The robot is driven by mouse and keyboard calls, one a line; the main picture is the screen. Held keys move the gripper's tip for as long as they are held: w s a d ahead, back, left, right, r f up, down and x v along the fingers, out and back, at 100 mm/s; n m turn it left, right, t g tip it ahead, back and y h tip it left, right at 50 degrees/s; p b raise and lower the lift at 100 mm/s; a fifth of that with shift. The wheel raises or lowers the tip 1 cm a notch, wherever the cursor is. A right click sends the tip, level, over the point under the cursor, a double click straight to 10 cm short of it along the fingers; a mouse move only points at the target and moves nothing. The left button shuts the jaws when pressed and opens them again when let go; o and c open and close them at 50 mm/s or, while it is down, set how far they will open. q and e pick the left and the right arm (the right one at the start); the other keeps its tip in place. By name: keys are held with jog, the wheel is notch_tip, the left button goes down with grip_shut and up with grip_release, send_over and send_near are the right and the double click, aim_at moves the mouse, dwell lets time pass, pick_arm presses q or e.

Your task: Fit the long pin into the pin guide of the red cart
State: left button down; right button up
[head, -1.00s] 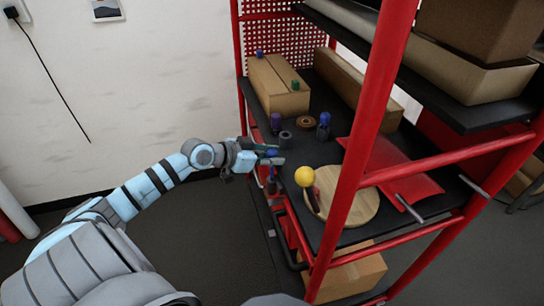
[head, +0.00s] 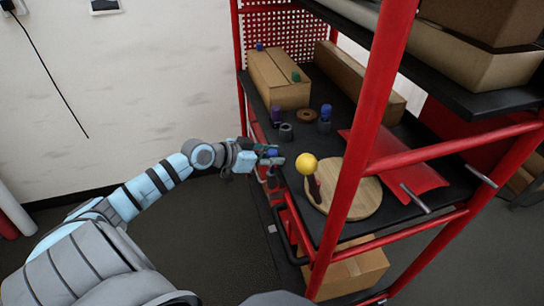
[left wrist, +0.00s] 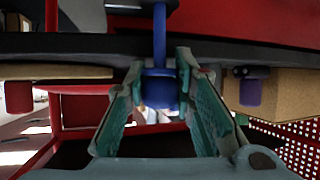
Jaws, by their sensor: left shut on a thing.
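My left gripper (head: 272,157) is at the left edge of the red cart (head: 363,140), just outside its black shelf. It is shut on the blue head of the long pin (head: 272,153). In the left wrist view, which looks upside down, the blue pin head (left wrist: 160,88) sits between the fingertips of the left gripper (left wrist: 160,95). My right gripper is not in view.
On the shelf stand a purple bottle-like piece (head: 276,115), a dark ring (head: 286,131), a brown ring (head: 306,116), a blue-capped piece (head: 326,113) and cardboard boxes (head: 285,92). A yellow ball (head: 306,164) is by a round wooden board (head: 357,200). A red upright stands to the right.

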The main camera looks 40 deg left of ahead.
pick_arm(q)
jog(key=shift+f, duration=0.2)
jog(key=c, duration=1.3)
grip_release()
notch_tip(320, 180, up, 10)
jog(key=shift+r, duration=0.1)
